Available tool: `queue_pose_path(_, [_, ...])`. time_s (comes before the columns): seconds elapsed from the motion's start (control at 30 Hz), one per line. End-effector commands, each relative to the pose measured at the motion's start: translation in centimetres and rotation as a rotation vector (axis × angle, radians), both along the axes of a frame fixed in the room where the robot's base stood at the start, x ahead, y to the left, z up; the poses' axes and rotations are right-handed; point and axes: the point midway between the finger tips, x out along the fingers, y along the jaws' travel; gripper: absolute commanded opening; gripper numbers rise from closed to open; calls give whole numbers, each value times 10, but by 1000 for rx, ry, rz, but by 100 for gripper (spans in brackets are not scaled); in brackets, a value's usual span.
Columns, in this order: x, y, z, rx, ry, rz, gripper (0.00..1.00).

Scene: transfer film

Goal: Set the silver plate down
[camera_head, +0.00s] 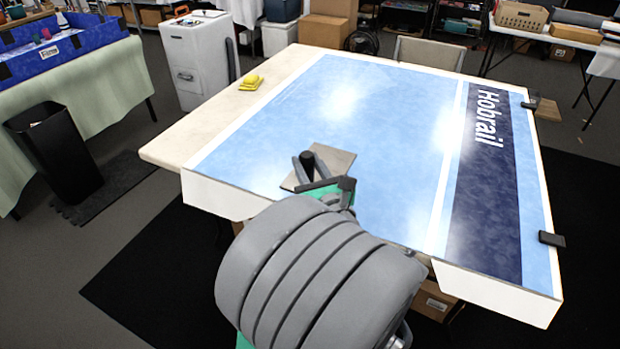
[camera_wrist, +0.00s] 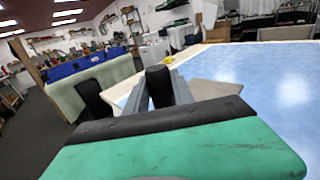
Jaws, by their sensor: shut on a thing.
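The silver plate (camera_head: 338,163) is a flat, grey-brown square near the front edge of the table, partly hidden behind my gripper in the head view. In the wrist view the plate (camera_wrist: 214,91) shows just beyond the fingers.
The table (camera_head: 172,150) carries a blue sheet (camera_head: 350,100) marked "Hobrail", with wide clear room beyond the plate. A yellow item (camera_head: 250,82) lies at its far left. Black clips (camera_head: 552,239) sit at the right edge. A black bin (camera_head: 55,150) stands left.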

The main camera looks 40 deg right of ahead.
Motion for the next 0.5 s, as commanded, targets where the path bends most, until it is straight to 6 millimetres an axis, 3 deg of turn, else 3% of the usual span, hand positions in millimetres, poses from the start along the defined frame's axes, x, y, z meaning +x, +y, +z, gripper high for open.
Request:
queue_pose_path(0.1, [13, -15, -14, 3, -1, 7, 0])
queue_pose_path(0.33, [53, -70, -42, 0, -1, 7, 0])
queue_pose_path(0.5, [69, -95, -80, 2, -1, 4, 0])
